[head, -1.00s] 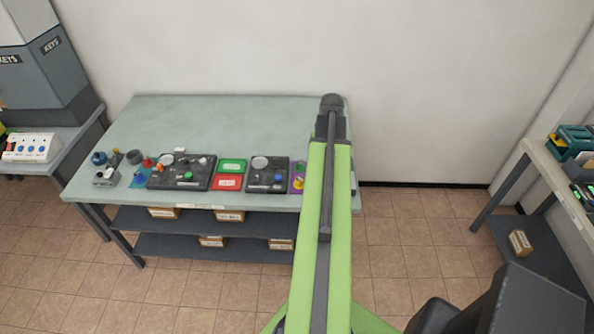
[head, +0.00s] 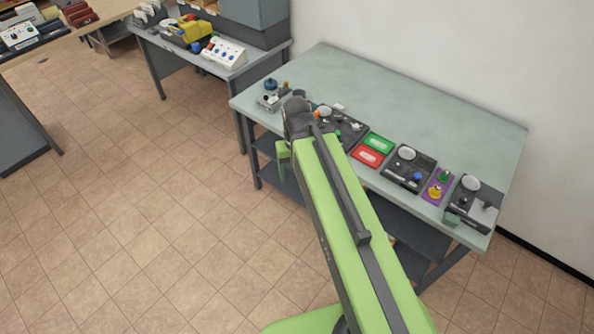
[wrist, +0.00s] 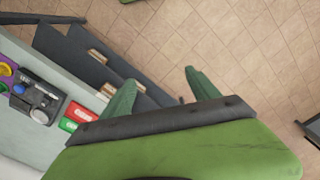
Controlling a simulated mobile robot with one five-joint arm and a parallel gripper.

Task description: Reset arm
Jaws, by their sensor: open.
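My green arm (head: 345,220) reaches out across the head view, its dark wrist joint in front of the left part of the workbench. Part of my gripper (head: 284,152) shows as a small green piece beneath the wrist, at the bench's front edge; the rest is hidden behind the arm. In the wrist view, my gripper (wrist: 159,77) has its two green fingers spread wide apart with nothing between them. The tiled floor and the bench's lower shelves lie beyond the fingers.
The grey-green workbench (head: 420,110) carries dark panels, a green tray (head: 378,144), a red tray (head: 367,156) and a purple plate (head: 438,187) along its front. A second table with a white switch box (head: 223,53) stands behind left.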

